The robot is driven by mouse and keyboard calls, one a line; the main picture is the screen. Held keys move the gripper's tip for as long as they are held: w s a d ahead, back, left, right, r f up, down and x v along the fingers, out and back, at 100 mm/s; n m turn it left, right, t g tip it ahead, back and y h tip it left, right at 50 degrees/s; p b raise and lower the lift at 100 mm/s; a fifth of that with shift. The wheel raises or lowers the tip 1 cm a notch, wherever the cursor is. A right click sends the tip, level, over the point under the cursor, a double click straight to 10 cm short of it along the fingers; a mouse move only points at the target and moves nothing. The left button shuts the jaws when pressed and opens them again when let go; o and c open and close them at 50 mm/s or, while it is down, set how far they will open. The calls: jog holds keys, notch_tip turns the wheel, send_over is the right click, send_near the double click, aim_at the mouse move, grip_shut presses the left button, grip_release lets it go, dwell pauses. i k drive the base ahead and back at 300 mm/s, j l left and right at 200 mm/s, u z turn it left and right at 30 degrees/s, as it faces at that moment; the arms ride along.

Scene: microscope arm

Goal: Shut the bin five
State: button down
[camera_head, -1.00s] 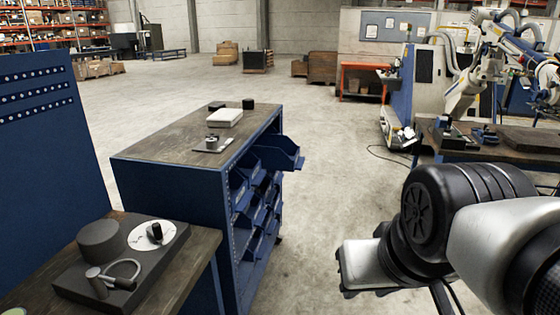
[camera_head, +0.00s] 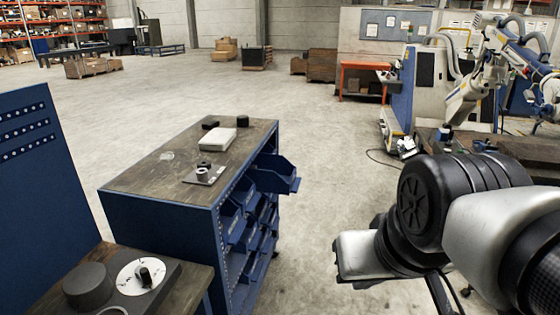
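A blue cabinet (camera_head: 155,228) with a wooden top stands left of centre. Its right-hand face holds several blue bins in rows. One top-row bin (camera_head: 275,174), at the far end, sticks well out into the aisle. The other bins, such as the near one (camera_head: 236,227), sit further in, and their lower rows are partly hidden. No bin numbers are readable. My arm reaches in from the right, and its silver end part (camera_head: 362,257) is right of the cabinet, apart from the bins. The fingers cannot be made out, and I see nothing held.
A white box (camera_head: 217,139) and small dark parts lie on the cabinet top. A wooden bench (camera_head: 190,284) with a dark device stands at near left, beside a blue panel (camera_head: 40,190). A workbench (camera_head: 520,152) with another robot arm is at right. The floor between is clear.

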aim_at(272, 173)
jog(key=i+l, duration=0.2)
jog(key=i, duration=0.3)
jog(key=i+l, duration=0.2)
jog(key=i, duration=0.3)
jog(key=i+l+u, duration=0.1)
jog(key=i, duration=0.4)
jog(key=i+l, duration=0.35)
jog(key=i, duration=0.15)
jog(key=i+l, duration=0.25)
jog(key=i, duration=0.25)
